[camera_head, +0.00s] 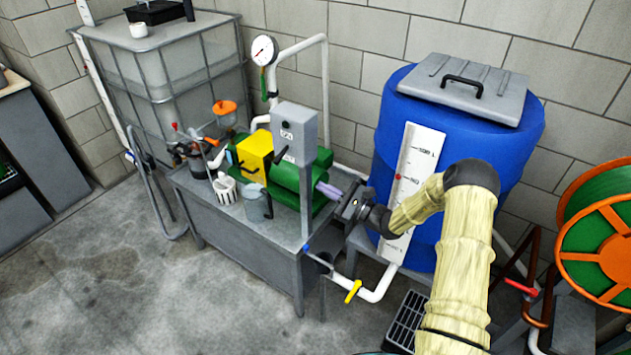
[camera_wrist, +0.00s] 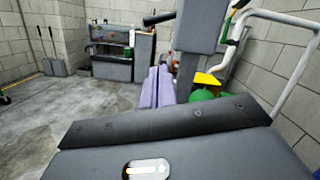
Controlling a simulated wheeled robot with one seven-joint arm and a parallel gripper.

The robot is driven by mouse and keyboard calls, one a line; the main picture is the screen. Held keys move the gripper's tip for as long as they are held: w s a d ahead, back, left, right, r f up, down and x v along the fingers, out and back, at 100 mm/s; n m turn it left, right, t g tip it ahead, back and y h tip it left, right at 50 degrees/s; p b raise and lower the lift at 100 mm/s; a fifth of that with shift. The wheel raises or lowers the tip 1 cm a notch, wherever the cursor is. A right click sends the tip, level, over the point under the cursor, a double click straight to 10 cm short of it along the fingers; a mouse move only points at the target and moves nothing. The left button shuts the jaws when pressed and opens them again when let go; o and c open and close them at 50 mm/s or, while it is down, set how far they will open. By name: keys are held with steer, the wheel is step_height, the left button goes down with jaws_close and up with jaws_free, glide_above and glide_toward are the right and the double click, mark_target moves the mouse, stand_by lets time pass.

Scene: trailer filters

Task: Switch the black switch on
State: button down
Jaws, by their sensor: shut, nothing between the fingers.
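A grey switch box (camera_head: 297,130) stands on a grey post beside the green and yellow machine. A black switch lever (camera_head: 281,156) sticks out from the lower part of the box. In the wrist view the box (camera_wrist: 205,22) is at the top, cut off by the frame edge, and the black lever (camera_wrist: 158,18) points left from it. My gripper (camera_head: 322,187) has pale lavender fingers, shut and empty. It is to the right of the post and lower than the lever, apart from it. In the wrist view the fingertips (camera_wrist: 160,72) lie below the lever.
The green machine (camera_head: 285,183) and yellow block (camera_head: 255,152) sit on a grey table (camera_head: 240,230). A blue barrel (camera_head: 510,150) stands right, close behind my arm. White pipes (camera_head: 326,90) rise behind the post. Floor (camera_head: 90,270) at left is clear.

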steer(key=p, duration=0.2)
glide_toward(282, 155)
steer(key=w+a+f, duration=0.3)
steer(key=f, duration=0.1)
steer(key=shift+w+a+r+p, duration=0.15)
steer(key=shift+a+r+p, duration=0.1)
steer(key=shift+a+r, duration=0.5)
steer(key=shift+w+a+r+p, duration=0.1)
steer(key=shift+a+r+p, duration=0.1)
steer(key=shift+a+r, duration=0.5)
